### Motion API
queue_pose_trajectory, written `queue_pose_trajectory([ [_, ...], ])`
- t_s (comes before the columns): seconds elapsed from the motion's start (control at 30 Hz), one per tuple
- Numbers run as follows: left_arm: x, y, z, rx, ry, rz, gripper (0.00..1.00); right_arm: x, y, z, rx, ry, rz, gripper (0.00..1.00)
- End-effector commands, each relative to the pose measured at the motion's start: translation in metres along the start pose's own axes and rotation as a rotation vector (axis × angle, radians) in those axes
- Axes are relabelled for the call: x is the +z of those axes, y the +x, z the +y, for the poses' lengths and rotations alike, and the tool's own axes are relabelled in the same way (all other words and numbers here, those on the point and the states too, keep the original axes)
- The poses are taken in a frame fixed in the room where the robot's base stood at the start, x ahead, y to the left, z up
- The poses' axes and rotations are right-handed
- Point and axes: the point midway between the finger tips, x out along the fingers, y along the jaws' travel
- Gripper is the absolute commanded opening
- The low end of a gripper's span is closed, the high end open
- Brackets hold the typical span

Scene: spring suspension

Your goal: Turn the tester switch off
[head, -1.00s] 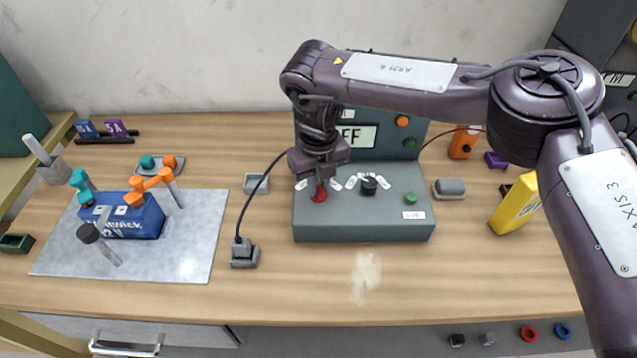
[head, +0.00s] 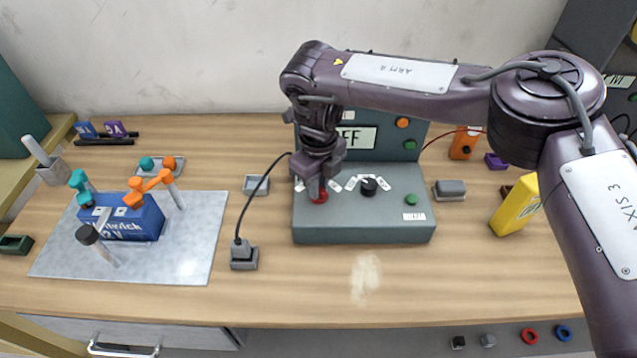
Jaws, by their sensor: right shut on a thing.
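The tester (head: 365,230) is a grey-green box with a sloped top and an upright back panel. A display (head: 355,138) on the panel is partly covered by my arm; the letters "FF" show. A red knob (head: 319,196) is at the left of the top, a black knob (head: 369,187) in the middle, and a green button (head: 410,200) at the right. My right gripper (head: 317,190) points down and is shut on the red knob, which it partly hides. My left gripper is not in view.
A blue battery (head: 140,220) with teal and orange clamps stands on a grey mat (head: 190,262) at the left. A black cable runs to a grey plug (head: 242,252) left of the tester. A yellow meter (head: 515,206) leans at the right.

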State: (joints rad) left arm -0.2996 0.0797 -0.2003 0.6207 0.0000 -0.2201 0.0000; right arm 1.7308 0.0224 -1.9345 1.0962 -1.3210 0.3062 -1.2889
Motion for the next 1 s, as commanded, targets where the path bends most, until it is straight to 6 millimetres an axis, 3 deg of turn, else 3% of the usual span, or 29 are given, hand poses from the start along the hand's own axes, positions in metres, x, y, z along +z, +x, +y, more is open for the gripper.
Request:
queue_pose_trajectory([
  [0.13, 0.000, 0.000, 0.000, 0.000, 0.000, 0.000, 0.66, 0.002, -0.003, -0.002, -0.004, 0.000, -0.007, 0.00],
  [0.17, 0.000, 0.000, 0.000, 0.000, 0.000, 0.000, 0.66, 0.002, -0.003, -0.002, -0.004, 0.000, -0.007, 0.17],
  [0.3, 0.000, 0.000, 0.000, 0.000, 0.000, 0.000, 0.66, 0.001, -0.002, -0.001, -0.003, 0.000, -0.005, 0.35],
  [0.67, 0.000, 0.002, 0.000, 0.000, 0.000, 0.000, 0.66, 0.001, -0.005, -0.001, -0.002, 0.000, -0.004, 0.36],
  [1.0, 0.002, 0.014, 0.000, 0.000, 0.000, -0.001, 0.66, 0.002, -0.059, -0.001, -0.004, 0.001, -0.006, 0.36],
])
